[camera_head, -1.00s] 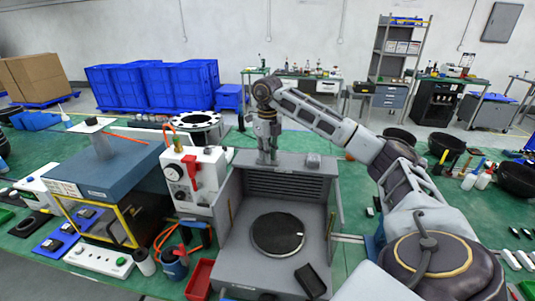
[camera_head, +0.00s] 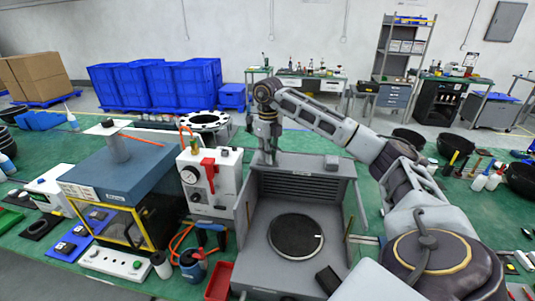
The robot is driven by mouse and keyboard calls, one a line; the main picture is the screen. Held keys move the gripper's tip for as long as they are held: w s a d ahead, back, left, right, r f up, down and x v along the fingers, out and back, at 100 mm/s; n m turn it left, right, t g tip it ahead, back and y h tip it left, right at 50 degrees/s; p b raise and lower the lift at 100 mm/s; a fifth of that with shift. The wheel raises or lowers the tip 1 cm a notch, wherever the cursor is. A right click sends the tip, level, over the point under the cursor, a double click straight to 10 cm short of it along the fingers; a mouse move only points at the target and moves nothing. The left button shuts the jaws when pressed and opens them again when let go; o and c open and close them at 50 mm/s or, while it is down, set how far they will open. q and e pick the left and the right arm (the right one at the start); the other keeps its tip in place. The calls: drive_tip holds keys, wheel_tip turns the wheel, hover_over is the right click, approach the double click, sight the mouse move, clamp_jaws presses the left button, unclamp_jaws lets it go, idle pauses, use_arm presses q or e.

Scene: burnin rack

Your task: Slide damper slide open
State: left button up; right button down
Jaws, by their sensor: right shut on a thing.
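A grey open-fronted box (camera_head: 350,190) with a slatted back panel stands on the green bench. A round black plate (camera_head: 296,237) lies on its floor. My right gripper (camera_head: 267,158) points down at the left part of the box's top. It is shut on a small part there, which I take for the damper slide; the fingers hide it, and I cannot tell how far it is open. A small grey block (camera_head: 332,163) sits on the top, to the right of the gripper. My left gripper is not in view.
A white gauge unit (camera_head: 210,180) with a red handle stands close to the box's left side. Further left is a blue-topped chamber (camera_head: 120,172). A red tray (camera_head: 218,282) lies at the box's front left. My right arm spans the right side.

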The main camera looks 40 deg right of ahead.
drive_tip(key=c, duration=1.7)
unclamp_jaws()
drive_tip(key=shift+w+a, duration=0.1)
drive_tip(key=shift+c, duration=0.2)
drive_tip(key=o, duration=0.3)
drive_tip(key=shift+w+a, duration=0.1)
drive_tip(key=shift+w, duration=0.05)
drive_tip(key=shift+r, duration=5.95)
